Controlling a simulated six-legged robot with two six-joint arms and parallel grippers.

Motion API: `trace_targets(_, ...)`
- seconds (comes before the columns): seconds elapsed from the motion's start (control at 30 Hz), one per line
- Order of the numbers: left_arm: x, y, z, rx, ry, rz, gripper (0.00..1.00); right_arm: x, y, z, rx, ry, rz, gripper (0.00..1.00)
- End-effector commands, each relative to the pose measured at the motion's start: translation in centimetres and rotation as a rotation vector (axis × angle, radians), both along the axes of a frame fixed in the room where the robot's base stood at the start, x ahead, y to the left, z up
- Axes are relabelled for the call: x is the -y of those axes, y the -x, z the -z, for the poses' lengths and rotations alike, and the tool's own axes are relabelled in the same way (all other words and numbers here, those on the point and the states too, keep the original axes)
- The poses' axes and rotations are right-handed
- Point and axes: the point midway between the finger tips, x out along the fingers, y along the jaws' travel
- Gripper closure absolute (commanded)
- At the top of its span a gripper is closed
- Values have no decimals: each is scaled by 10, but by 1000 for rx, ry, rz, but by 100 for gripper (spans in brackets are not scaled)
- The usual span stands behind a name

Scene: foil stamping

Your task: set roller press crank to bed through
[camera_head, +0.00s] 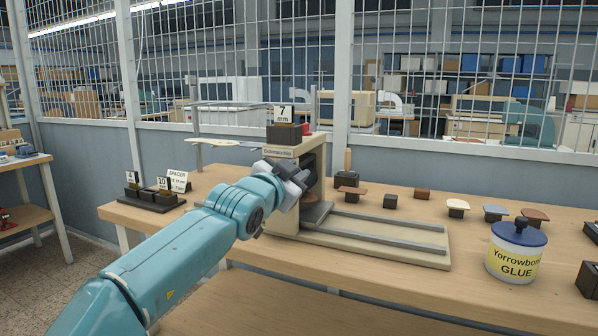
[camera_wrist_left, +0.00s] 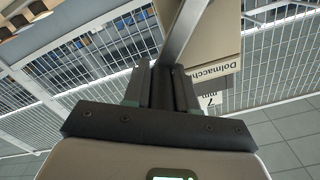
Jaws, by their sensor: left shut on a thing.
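The roller press (camera_head: 283,152) stands on the wooden table, a cream body with a "Dolmacchia…" label. Its flat bed (camera_head: 425,258) with grey rails extends to the right. My left gripper (camera_head: 290,178) is at the near side of the press, in front of its body. In the left wrist view the gripper (camera_wrist_left: 175,88) is shut on a grey metal bar, the crank (camera_wrist_left: 187,30), which runs up out of the picture. In the head view my gripper hides most of the crank. The press body (camera_wrist_left: 222,40) also shows beside the fingers. My right gripper is not in view.
A block with a "7 mm" card (camera_head: 284,114) sits on the press. A spacer rack (camera_head: 150,198) stands to the left. A glue jar (camera_head: 515,252) stands at the right, with several small blocks and stamps behind it. The table (camera_head: 400,290) is clear in front of the bed.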

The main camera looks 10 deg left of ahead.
Motion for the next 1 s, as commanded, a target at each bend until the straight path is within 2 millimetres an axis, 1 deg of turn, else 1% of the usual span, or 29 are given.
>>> trace_targets(0.03, -3, 0, -3, -4, 17, -3, 100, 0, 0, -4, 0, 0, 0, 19)
trace_targets(0.2, -4, -1, -3, -12, 56, -3, 100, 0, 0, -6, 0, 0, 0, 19)
trace_targets(0.7, -5, -1, -2, -18, 70, -3, 100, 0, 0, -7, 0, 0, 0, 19)
trace_targets(0.73, -5, -1, -2, -18, 70, -3, 67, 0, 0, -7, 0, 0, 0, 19)
trace_targets(0.8, -5, -1, -2, -17, 70, -3, 48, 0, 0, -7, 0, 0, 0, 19)
trace_targets(1.0, -4, -1, -3, -17, 69, -1, 48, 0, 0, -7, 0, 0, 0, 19)
